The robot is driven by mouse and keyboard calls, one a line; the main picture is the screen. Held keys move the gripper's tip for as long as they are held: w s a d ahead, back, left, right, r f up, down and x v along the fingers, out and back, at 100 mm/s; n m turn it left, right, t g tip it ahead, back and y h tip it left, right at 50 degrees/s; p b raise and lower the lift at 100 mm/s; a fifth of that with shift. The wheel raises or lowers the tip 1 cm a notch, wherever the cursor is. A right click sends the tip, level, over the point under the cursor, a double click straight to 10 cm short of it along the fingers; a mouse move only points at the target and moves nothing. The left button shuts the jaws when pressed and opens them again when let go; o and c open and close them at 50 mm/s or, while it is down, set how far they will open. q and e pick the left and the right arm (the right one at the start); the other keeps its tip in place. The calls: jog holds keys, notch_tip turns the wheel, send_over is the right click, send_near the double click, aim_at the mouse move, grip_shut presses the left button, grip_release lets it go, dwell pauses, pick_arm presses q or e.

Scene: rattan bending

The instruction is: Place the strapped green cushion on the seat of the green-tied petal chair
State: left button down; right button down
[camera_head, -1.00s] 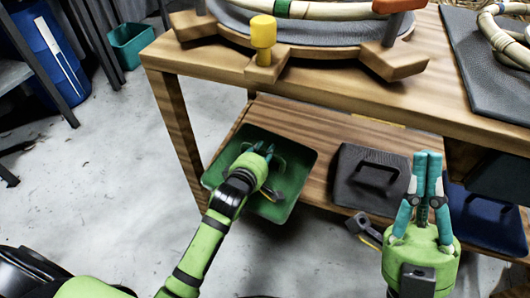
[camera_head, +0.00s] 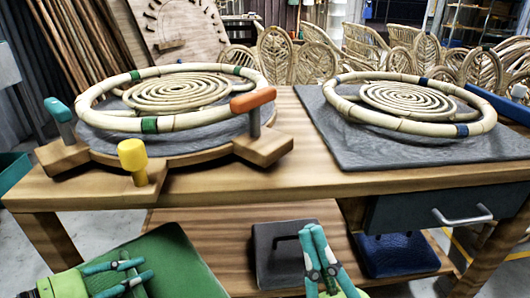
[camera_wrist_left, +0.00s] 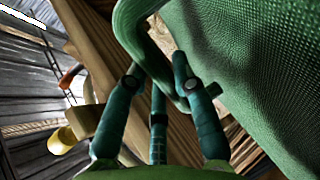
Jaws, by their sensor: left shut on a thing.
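The green cushion (camera_head: 180,258) is at the lower left of the head view, beside the lower shelf. In the left wrist view its woven face (camera_wrist_left: 260,65) fills the right side and its green strap (camera_wrist_left: 135,30) loops between my fingers. My left gripper (camera_head: 145,272) is shut on the strap; it also shows in the left wrist view (camera_wrist_left: 158,85). My right gripper (camera_head: 312,230) has its fingers together, empty, in front of the dark grey cushion. Petal-backed rattan chairs (camera_head: 275,55) stand at the back; I cannot tell which has green ties.
The wooden table (camera_head: 330,182) carries a green-banded rattan ring (camera_head: 90,108) on a jig with a yellow knob (camera_head: 132,155), and a blue-banded ring (camera_head: 480,128) on a grey mat. A dark grey cushion (camera_head: 272,250) and blue cushion (camera_head: 400,255) lie on the lower shelf (camera_head: 215,225).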

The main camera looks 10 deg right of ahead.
pick_arm(q)
jog(key=shift+s+r+m+g+h, duration=0.35)
jog(key=shift+s+r+m, duration=0.2)
jog(key=shift+r, duration=0.3)
jog(key=shift+a+r, duration=0.1)
jog(key=shift+a, duration=0.1)
jog(key=shift+s+a+r, duration=0.1)
jog(key=shift+a, duration=0.05)
jog(key=shift+d, duration=0.2)
